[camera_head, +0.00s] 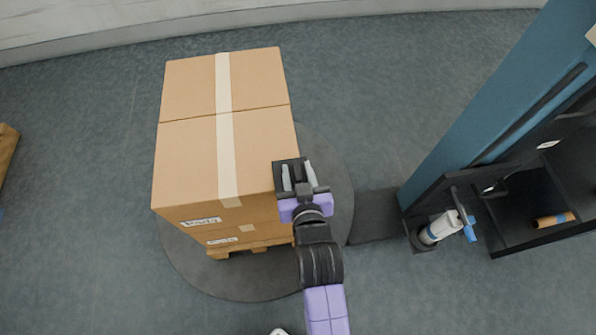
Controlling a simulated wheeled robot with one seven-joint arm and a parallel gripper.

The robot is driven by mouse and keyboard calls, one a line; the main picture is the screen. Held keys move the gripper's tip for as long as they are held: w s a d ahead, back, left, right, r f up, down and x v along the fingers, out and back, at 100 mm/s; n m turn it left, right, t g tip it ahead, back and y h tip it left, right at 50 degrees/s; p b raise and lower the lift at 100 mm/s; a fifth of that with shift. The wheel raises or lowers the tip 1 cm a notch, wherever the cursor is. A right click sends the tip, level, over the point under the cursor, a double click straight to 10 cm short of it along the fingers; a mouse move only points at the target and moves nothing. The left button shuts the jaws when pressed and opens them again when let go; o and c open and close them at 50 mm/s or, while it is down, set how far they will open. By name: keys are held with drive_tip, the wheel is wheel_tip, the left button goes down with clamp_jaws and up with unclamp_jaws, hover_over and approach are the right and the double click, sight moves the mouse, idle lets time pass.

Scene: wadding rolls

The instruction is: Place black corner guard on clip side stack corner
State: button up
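A stack of brown cardboard boxes (186,163) stands on a wooden pallet (236,250), with pale tape down its top. My gripper (299,177) is at the near right part of the stack, by its right edge. Its two pale fingers are on a black corner guard (279,166), which lies at or just above the stack's top edge. Fingers and guard overlap in this view, so I cannot tell whether the guard touches the box. My gripper hides part of the near right corner. I cannot make out a clip.
The pallet stands on a round dark turntable (333,235). A blue column (487,110) rises at right, with a white roll (437,228) at its foot. A black shelf (513,243) holds a brown roll (553,220).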

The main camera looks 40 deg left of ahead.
drive_tip(key=shift+r, duration=0.25)
drive_tip(key=p+v, duration=0.1)
drive_tip(key=v, duration=1.1)
drive_tip(key=shift+f, duration=0.1)
drive_tip(key=s+d+f+m+t+h, duration=0.1)
drive_tip(key=s+d+m+t+h, duration=0.15)
drive_tip(key=d, duration=1.05)
drive_tip(key=s+d+r+m+t+h, duration=0.1)
drive_tip(key=s+d+r+m+h, duration=0.2)
drive_tip(key=d, duration=0.7)
drive_tip(key=s+d+r+m+t+h, duration=0.2)
drive_tip(key=s+d+r+m+h, duration=0.2)
drive_tip(key=s+d+r, duration=0.3)
drive_tip(key=s+d+h, duration=0.1)
drive_tip(key=s+d, duration=0.2)
drive_tip(key=d, duration=0.1)
drive_tip(key=shift+r, duration=0.25)
drive_tip(key=shift+m+t, duration=0.25)
